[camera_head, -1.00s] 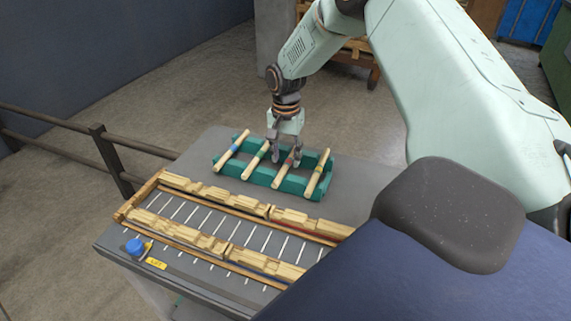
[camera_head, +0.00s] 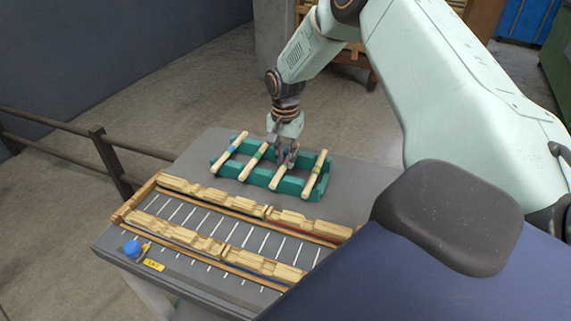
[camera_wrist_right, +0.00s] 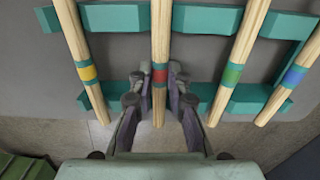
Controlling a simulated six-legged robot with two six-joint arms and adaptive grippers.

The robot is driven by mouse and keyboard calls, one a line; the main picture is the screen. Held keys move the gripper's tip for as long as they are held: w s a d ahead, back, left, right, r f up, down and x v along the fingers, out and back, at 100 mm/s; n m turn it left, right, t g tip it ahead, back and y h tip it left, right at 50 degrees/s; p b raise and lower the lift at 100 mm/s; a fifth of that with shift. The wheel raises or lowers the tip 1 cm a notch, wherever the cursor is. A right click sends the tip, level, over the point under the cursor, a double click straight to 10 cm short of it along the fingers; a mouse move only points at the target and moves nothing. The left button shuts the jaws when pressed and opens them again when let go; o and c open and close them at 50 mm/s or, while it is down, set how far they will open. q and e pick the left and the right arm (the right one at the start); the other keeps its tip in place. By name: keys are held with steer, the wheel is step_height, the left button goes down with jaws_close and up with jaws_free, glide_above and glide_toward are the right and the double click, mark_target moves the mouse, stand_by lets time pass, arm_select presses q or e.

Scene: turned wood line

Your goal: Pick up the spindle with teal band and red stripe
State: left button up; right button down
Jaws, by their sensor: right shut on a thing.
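The spindle still appears to lie on the rack. Beside it lie a spindle with a green or teal band (camera_wrist_right: 232,74), one with a blue band (camera_wrist_right: 294,76) and one with a yellow band (camera_wrist_right: 87,72). No red stripe shows on these. My left gripper is out of view.
The rack stands on a grey table (camera_head: 190,157). In front of it is a wooden-railed tray (camera_head: 150,190) with light wooden pieces and white slats. A blue button (camera_head: 132,247) sits at the front left corner. A railing (camera_head: 105,150) runs beyond the table's left side.

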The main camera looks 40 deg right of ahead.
mark_target(286, 162)
steer(key=shift+a+r, duration=0.1)
step_height(286, 162, up, 10)
steer(key=p, duration=0.1)
stand_by(0.3)
